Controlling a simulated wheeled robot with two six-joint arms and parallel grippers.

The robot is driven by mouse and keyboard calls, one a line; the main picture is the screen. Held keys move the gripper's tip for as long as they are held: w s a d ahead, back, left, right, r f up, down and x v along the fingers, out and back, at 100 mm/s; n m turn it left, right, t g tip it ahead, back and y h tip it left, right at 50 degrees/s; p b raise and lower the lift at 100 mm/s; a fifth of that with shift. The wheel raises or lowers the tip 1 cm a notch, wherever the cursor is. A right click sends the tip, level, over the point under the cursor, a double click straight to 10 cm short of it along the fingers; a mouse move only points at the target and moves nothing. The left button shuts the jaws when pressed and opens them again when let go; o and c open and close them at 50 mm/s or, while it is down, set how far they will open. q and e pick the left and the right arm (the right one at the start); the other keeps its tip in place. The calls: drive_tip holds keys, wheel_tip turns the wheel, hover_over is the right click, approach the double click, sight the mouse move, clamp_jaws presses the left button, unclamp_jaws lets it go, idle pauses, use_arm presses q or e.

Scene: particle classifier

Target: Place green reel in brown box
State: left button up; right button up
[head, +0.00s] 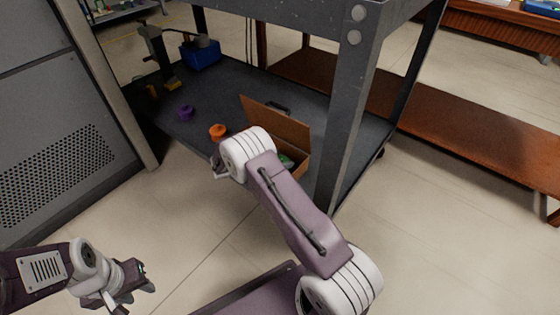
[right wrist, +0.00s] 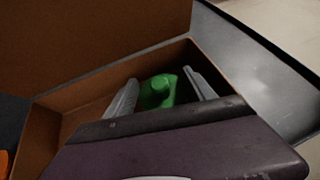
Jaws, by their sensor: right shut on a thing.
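The brown box (head: 302,153) stands on the lower dark shelf of the cart with its lid raised. The green reel (right wrist: 160,92) is between the two fingers of my right gripper (right wrist: 161,95), inside the box walls in the right wrist view. My right gripper is shut on it. I cannot tell whether the reel touches the box floor. In the head view a green part (head: 286,161) shows at the box opening, and my right arm hides most of the gripper. My left gripper (head: 134,288) is at the lower left, over the floor, away from the box; its jaw state is unclear.
An orange reel (head: 217,131) and a purple reel (head: 186,112) lie on the shelf left of the box. A blue bin (head: 201,54) stands farther back. A cart leg (head: 350,110) rises right of the box, and the upper shelf overhangs.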

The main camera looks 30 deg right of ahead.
drive_tip(key=shift+f, duration=0.15)
drive_tip(key=o, duration=1.5)
drive_tip(key=shift+r, duration=0.25)
drive_tip(key=p+v, duration=0.8)
drive_tip(key=v, duration=0.3)
drive_tip(key=s+a+r+m+y, duration=0.2)
drive_tip(key=s+r+m+y, duration=0.1)
drive_tip(key=s+m, duration=0.3)
drive_tip(key=s+a+r+m+y, duration=0.2)
drive_tip(key=s+r+m+y, duration=0.1)
drive_tip(key=s+m+y, duration=0.2)
drive_tip(key=s+a+r+m+g+y, duration=0.1)
drive_tip(key=s+a+r+m+y, duration=0.1)
drive_tip(key=s+m, duration=0.7)
drive_tip(key=shift+s+a+r+y, duration=0.1)
drive_tip(key=shift+s+r+y, duration=0.15)
drive_tip(key=shift+s+y, duration=0.4)
drive_tip(key=shift+s+a+r+y, duration=0.1)
drive_tip(key=shift+s+r+y, duration=0.3)
drive_tip(key=shift+s, duration=0.45)
